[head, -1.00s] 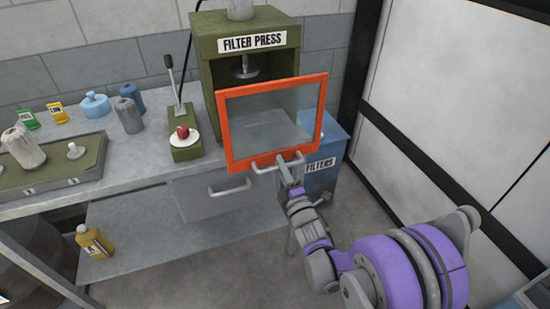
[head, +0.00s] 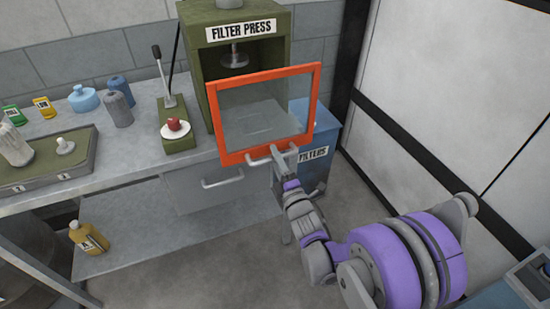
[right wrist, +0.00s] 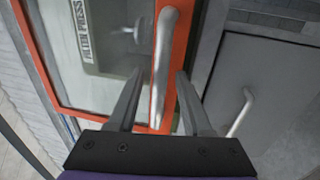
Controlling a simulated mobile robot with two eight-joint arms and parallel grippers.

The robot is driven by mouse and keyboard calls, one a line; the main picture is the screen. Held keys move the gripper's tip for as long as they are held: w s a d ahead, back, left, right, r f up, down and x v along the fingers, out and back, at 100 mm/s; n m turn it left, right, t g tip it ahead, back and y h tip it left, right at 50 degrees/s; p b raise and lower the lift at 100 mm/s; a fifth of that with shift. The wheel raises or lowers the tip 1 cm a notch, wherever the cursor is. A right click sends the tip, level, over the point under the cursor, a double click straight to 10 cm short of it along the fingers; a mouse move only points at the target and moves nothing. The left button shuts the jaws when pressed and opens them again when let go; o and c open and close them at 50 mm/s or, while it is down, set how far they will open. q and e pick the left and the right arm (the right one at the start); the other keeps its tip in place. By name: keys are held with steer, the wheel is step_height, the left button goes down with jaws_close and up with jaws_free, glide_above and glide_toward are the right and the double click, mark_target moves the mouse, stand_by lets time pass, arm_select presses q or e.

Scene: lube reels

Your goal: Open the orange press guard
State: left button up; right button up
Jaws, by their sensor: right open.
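The orange press guard (head: 226,158) is a framed clear panel in front of the green filter press (head: 195,66). It stands swung out from the press front at an angle, with its grey handle on the lower edge. My right gripper (head: 284,152) is at the right end of that handle (head: 262,159). In the right wrist view the open fingers (right wrist: 156,100) lie either side of the guard's orange edge (right wrist: 157,108) and handle (right wrist: 163,50). I cannot tell whether they touch it. My left gripper is not in view.
A blue filters bin (head: 318,150) stands right of the press, behind my right arm. A lever unit with a red knob (head: 175,126) is left of the press. A drawer (head: 205,192) is below, and a yellow bottle (head: 88,238) stands on the lower shelf. Floor is clear in front.

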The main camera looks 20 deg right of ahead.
steer(key=s+f+b, duration=0.1)
steer(key=s+f, duration=0.1)
steer(key=s, duration=0.8)
steer(key=shift+s+d+b, duration=0.2)
steer(key=shift+s+b, duration=0.05)
steer(key=shift+b, duration=0.05)
steer(key=s+a+m+g+p, duration=0.2)
steer(key=s+m+g+p, duration=0.2)
steer(key=s+m+g, duration=0.3)
steer(key=s+a+m+g+p, duration=0.1)
steer(key=s+m+g+p, duration=0.3)
steer(key=s+m+g, duration=0.3)
steer(key=s+m, duration=0.4)
steer(key=shift+a+g+h, duration=0.4)
